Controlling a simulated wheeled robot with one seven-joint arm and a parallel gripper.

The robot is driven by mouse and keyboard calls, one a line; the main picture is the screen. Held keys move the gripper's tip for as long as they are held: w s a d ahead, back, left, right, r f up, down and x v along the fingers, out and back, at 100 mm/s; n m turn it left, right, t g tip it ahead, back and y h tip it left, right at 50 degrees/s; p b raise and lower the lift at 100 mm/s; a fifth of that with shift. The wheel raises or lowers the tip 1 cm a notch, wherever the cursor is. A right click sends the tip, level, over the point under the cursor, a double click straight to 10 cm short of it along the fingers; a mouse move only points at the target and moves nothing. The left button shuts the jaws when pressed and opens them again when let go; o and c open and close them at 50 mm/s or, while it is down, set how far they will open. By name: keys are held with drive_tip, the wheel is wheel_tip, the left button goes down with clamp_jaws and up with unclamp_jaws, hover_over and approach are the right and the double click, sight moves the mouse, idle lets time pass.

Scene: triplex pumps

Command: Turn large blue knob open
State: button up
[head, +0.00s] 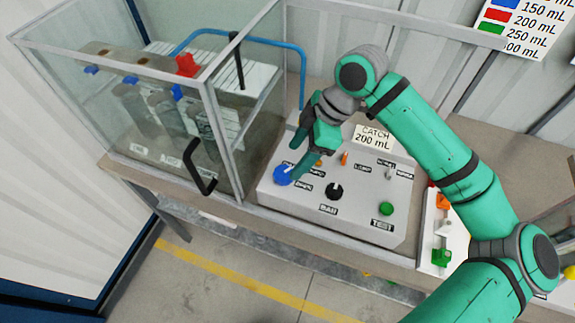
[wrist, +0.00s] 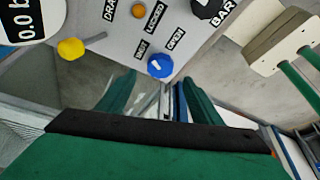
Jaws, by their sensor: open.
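The large blue knob (head: 283,176) sits at the left front of the sloping grey control panel (head: 300,208) in the head view. In the wrist view the blue knob (wrist: 160,65) has a white mark and lies just beyond my fingertips, between their lines. Labels reading OPEN and what looks like SHUT are beside it. My gripper (head: 298,167) points down at the panel, close to the knob's right side in the head view. It also shows in the wrist view (wrist: 158,82), with its two green fingers apart and nothing between them. I cannot tell whether a finger touches the knob.
A black knob (head: 334,191) and a green button (head: 386,208) are on the same panel. A yellow knob (wrist: 71,48) shows in the wrist view. A glass cabinet (head: 150,110) with a black handle (head: 197,168) stands close at the left. A sign (head: 374,136) reads CATCH 200 mL.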

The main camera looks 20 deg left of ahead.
sight(285, 173)
drive_tip(key=x, duration=0.6)
drive_tip(key=shift+s+a+f, duration=0.1)
drive_tip(key=shift+f, duration=0.25)
drive_tip(key=shift+c, duration=0.7)
drive_tip(key=c, duration=0.9)
